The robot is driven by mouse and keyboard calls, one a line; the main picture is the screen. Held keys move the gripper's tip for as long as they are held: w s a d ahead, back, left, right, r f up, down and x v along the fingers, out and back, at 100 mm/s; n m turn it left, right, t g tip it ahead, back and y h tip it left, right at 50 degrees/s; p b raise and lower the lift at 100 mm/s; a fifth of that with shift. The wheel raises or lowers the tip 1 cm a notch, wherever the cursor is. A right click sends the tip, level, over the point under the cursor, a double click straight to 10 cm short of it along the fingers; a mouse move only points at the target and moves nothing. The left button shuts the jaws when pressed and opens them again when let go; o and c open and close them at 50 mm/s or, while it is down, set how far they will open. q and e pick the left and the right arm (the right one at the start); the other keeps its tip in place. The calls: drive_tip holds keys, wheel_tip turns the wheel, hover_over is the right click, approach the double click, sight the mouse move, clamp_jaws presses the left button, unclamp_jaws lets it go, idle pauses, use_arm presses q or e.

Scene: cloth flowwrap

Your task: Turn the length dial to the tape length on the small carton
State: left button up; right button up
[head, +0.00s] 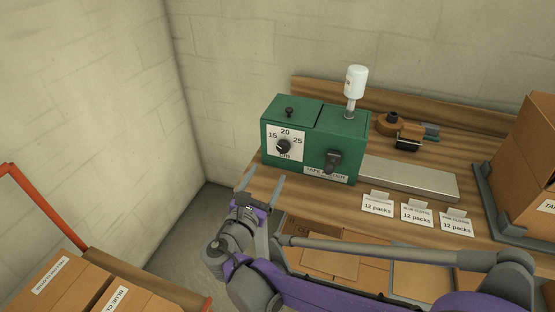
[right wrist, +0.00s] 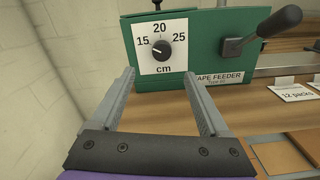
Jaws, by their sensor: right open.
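The length dial (head: 284,146) is a black round knob on a white plate marked 15, 20, 25 and cm, on the front of the green tape feeder (head: 313,140). In the right wrist view the dial (right wrist: 161,49) shows a pale pointer mark towards the left, near the 15 side. My right gripper (head: 262,183) is open and empty in front of the feeder, below the dial and apart from it. Its fingers (right wrist: 160,78) point at the plate. A brown carton (head: 531,145) stands at the right with a partly cut-off label; I cannot read a tape length. My left gripper is out of view.
A black lever (right wrist: 250,35) sticks out right of the dial. A metal plate (head: 410,179), label cards (head: 377,204) and a tape dispenser (head: 405,134) are to the right. A cart with boxes (head: 120,290) is at lower left.

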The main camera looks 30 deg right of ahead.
sight(282, 149)
drive_tip(key=b+x, duration=0.1)
drive_tip(key=x, duration=0.9)
drive_tip(key=shift+d+r, duration=0.1)
drive_tip(key=shift+d, duration=0.1)
clamp_jaws()
